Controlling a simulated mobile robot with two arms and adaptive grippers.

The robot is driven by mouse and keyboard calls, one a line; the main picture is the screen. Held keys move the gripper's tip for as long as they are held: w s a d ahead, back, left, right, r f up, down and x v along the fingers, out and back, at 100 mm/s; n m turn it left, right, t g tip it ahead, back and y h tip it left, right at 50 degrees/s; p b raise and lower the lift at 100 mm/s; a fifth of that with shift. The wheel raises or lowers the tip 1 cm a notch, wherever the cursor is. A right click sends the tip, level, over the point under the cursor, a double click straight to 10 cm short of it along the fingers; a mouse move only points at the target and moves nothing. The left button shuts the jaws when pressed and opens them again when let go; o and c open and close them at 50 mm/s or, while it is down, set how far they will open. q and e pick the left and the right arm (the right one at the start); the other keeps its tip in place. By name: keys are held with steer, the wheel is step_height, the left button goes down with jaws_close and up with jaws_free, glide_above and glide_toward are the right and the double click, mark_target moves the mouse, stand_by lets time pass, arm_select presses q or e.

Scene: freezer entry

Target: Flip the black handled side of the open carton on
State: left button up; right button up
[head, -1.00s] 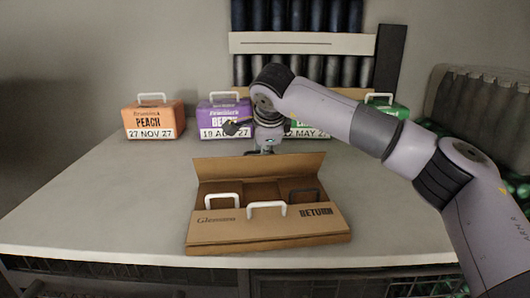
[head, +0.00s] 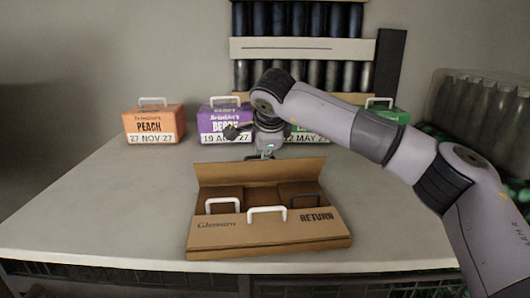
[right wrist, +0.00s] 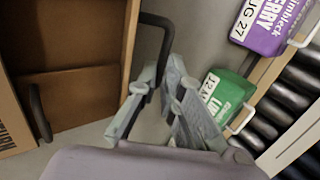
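The open brown carton (head: 266,236), marked RETURN, stands near the table's front edge. Its back flap (head: 262,172) stands up, leaning back. Two white handles (head: 267,209) and a dark handle (head: 305,192) show at its front. In the right wrist view the carton (right wrist: 75,100) is at left, with a dark handle (right wrist: 40,113) inside. A black handle (right wrist: 158,20) sticks out from the carton's far edge. My right gripper (right wrist: 162,72) has its fingers close together around this handle; they seem shut on it. In the head view my right gripper (head: 267,154) is just behind the flap. My left gripper is out of view.
An orange PEACH carton (head: 153,120), a purple carton (head: 211,122) and a green carton (head: 390,112) stand along the table's back. A dark bottle rack (head: 300,45) is behind them. Crated bottles (head: 485,105) are at right. The table's left side (head: 90,215) is clear.

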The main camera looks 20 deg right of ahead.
steer(key=shift+o, duration=0.8)
steer(key=shift+f, duration=0.15)
steer(key=w+p+v, duration=0.1)
steer(key=p+v, duration=0.3)
steer(key=v, duration=1.6)
steer(key=shift+r+p, duration=0.3)
steer(key=shift+r, duration=0.1)
stand_by(0.3)
steer(key=d+v, duration=0.1)
steer(key=v, duration=1.1)
steer(key=shift+a, duration=0.4)
steer(key=shift+w, duration=0.15)
